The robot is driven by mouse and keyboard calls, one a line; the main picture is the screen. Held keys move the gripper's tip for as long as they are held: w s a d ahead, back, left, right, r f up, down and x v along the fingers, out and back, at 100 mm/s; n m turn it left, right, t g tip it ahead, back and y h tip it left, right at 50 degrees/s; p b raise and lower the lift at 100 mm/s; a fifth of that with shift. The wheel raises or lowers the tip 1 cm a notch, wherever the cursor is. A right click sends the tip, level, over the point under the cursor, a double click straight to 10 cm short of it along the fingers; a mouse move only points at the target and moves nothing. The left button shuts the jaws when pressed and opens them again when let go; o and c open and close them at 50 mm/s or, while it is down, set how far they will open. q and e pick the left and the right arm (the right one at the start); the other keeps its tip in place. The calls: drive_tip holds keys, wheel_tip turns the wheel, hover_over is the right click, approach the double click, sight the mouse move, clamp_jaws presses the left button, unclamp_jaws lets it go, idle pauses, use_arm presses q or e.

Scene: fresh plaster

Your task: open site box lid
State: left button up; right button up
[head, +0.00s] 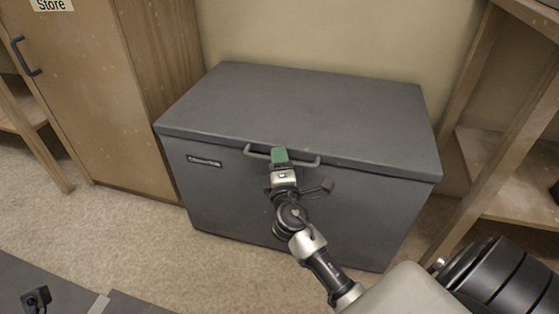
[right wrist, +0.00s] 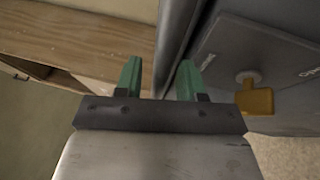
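The grey site box (head: 290,205) stands against the wall, its lid (head: 310,105) down and flat on top. A grey bar handle (head: 310,162) runs along the front of the box just under the lid edge. My right gripper (head: 279,154) is at this handle, its green fingers over the bar's middle. In the right wrist view the fingers (right wrist: 160,78) stand apart, with a dark grey bar (right wrist: 172,50) passing by the right finger; I cannot tell whether they touch. My left gripper is not in view.
A wooden cabinet (head: 80,90) marked "Store" stands close on the left. A wooden shelf frame (head: 505,120) stands close on the right. The beige wall (head: 340,35) is right behind the box. Bare floor (head: 120,220) lies in front on the left.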

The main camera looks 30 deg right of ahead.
clamp_jaws()
drive_tip(key=shift+r+p, duration=0.25)
drive_tip(key=shift+p, duration=0.1)
